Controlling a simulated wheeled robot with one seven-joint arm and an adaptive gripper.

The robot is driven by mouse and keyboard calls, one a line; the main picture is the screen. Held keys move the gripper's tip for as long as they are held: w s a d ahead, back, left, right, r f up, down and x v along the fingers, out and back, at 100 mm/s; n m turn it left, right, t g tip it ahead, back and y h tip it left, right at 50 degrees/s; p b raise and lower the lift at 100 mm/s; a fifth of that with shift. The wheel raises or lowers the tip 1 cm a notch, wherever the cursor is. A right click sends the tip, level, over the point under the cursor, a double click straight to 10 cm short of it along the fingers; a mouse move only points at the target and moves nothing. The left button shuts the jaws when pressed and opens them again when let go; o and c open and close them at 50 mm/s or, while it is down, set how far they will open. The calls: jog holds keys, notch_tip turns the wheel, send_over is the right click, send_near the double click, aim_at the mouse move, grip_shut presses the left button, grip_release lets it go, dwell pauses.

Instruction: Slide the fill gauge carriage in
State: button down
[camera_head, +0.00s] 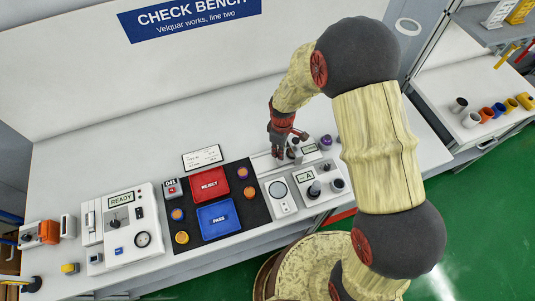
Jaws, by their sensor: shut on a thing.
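The fill gauge (309,148) appears to be the low pale device with a small display at the back right of the bench. A grey upright part (297,146), possibly its carriage or carriage handle, stands at the left end of that display. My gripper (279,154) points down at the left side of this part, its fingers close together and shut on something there. The fingers and the arm hide the grasped piece, so its exact outline cannot be told. A purple pot (326,142) stands at the right end of the gauge.
In front are a scale (282,196) and a panel (308,176) marked A with dark pots. A black mat (236,172) holds red REJECT and blue PASS trays. A READY machine (127,222) stands left. The bench's back left is clear.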

jog(key=shift+w+d, duration=0.1)
jog(key=shift+d, duration=0.2)
jog(key=c, duration=1.8)
grip_release()
jog(key=shift+d, duration=0.1)
jog(key=shift+o, duration=0.2)
notch_tip(320, 180, up, 12)
